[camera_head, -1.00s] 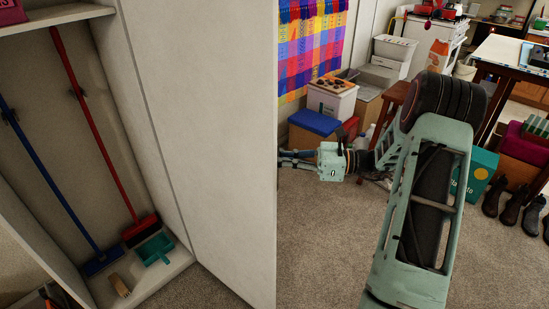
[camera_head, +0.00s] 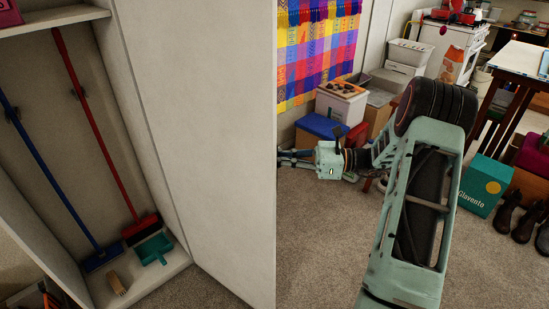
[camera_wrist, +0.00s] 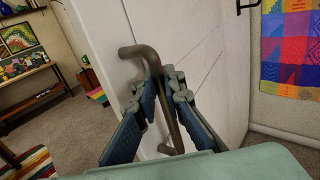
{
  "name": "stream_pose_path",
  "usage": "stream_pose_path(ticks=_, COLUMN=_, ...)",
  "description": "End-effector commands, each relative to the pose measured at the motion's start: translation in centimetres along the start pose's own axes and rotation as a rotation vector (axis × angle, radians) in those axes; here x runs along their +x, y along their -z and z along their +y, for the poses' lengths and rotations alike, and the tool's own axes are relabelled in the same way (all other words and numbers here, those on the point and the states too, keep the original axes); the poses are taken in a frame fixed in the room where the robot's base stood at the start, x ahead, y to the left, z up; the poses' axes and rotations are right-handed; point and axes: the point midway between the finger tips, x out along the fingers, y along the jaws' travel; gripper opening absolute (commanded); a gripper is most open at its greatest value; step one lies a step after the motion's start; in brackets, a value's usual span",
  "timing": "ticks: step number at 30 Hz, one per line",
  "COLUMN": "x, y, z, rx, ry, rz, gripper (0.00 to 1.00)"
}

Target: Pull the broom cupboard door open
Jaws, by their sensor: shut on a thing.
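The broom cupboard door (camera_head: 205,130) is a white panel standing wide open, its free edge near the middle of the head view. The cupboard's inside shows at left, with a blue broom (camera_head: 50,170) and a red broom (camera_head: 98,125) upright against the back. In the wrist view, a bent brown metal handle (camera_wrist: 157,62) stands out from the white door (camera_wrist: 205,60). My gripper (camera_wrist: 153,83) has its fingers on either side of the handle's bar and is shut on it. In the head view, the door hides my fingertips.
A teal dustpan (camera_head: 154,249) and a brush (camera_head: 117,283) lie on the cupboard floor. Behind my arm stand a blue-lidded box (camera_head: 318,127), a teal box (camera_head: 483,186) and dark shoes (camera_head: 507,212). Grey carpet (camera_head: 315,240) is clear below my arm.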

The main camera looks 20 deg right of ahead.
Motion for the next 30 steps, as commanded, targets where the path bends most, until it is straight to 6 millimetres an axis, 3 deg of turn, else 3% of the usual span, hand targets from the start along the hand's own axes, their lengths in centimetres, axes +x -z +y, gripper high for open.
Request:
stream_pose_path(ticks=15, x=-0.05, y=-0.06, z=-0.05, rx=0.001, ry=0.000, rz=-0.001, gripper=0.00)
stream_pose_path(ticks=16, x=-0.05, y=-0.06, z=-0.05, rx=0.001, ry=0.000, rz=-0.001, gripper=0.11)
stream_pose_path(ticks=20, x=-0.03, y=-0.06, z=-0.05, rx=0.000, ry=0.000, rz=-0.001, gripper=0.25)
stream_pose_path(ticks=30, x=-0.26, y=-0.02, z=-0.05, rx=0.000, ry=0.000, rz=0.000, gripper=0.27)
